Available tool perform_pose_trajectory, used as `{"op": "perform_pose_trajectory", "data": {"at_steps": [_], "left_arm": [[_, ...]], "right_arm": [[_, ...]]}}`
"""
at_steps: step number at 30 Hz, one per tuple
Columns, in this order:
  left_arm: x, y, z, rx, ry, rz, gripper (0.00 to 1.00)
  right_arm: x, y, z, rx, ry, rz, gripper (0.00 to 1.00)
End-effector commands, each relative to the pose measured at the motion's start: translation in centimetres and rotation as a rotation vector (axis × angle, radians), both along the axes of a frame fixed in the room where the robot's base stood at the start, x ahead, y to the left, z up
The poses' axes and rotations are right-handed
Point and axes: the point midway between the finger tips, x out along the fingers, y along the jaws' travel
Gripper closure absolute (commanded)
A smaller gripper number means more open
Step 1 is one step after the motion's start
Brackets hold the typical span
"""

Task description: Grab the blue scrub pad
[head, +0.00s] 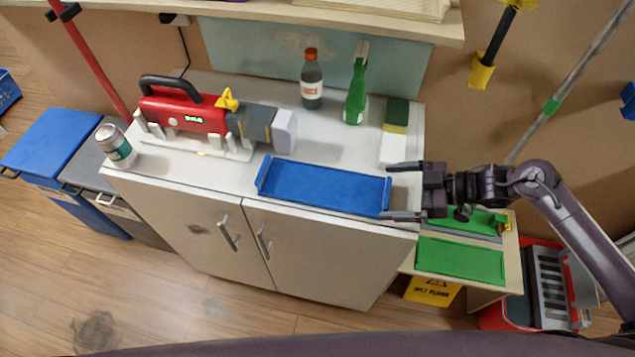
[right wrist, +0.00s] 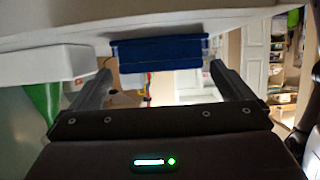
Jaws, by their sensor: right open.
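A long blue tray-like piece (head: 325,187) with raised ends lies flat near the front edge of the cabinet top. It is the only blue thing there that could be the scrub pad. My right gripper (head: 387,191) is open at its right end, one finger toward the back and one toward the front. In the right wrist view, the blue piece (right wrist: 160,53) shows ahead of the open fingers, and nothing is clearly held. Whether the fingers touch it, I cannot tell. My left gripper is out of view.
A red machine (head: 185,110) and a can (head: 116,146) stand on the left of the cabinet top (head: 230,175). A lower shelf with green trays (head: 460,260) is right.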

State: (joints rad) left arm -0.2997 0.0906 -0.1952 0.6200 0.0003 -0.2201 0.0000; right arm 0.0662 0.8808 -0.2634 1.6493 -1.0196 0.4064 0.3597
Motion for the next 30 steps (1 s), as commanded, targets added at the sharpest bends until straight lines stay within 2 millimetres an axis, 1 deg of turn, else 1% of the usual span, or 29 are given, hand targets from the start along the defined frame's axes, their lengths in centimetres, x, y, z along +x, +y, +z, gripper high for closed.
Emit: {"op": "perform_pose_trajectory", "data": {"at_steps": [7, 12, 15, 20, 21, 23, 27, 28, 29, 30], "left_arm": [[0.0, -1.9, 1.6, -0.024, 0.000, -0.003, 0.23], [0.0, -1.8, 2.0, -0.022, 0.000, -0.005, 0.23], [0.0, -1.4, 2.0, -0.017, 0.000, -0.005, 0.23], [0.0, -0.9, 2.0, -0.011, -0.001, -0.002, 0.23], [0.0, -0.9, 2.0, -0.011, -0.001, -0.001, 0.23], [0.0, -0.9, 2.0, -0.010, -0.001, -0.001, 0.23], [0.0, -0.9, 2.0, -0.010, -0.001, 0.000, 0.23], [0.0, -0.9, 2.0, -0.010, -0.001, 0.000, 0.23], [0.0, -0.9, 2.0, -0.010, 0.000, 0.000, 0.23], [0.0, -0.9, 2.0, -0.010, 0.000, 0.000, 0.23]], "right_arm": [[0.7, 3.1, -0.9, 0.004, 0.002, 0.000, 0.00], [1.3, 4.9, -2.0, 0.001, 0.000, -0.001, 0.00], [1.4, 5.3, -2.2, 0.000, -0.001, -0.001, 0.00], [1.4, 5.3, -2.3, -0.001, -0.001, -0.001, 0.00], [1.4, 5.3, -2.3, -0.001, -0.001, -0.001, 0.01], [1.4, 5.3, -2.3, -0.001, -0.001, -0.001, 0.09], [1.4, 5.3, -2.3, -0.001, -0.001, -0.001, 0.28], [1.4, 5.3, -2.3, -0.001, -0.001, -0.001, 0.28], [1.4, 5.3, -2.3, -0.001, -0.001, -0.001, 0.31], [1.4, 5.3, -2.3, -0.001, -0.001, -0.001, 0.31]]}}
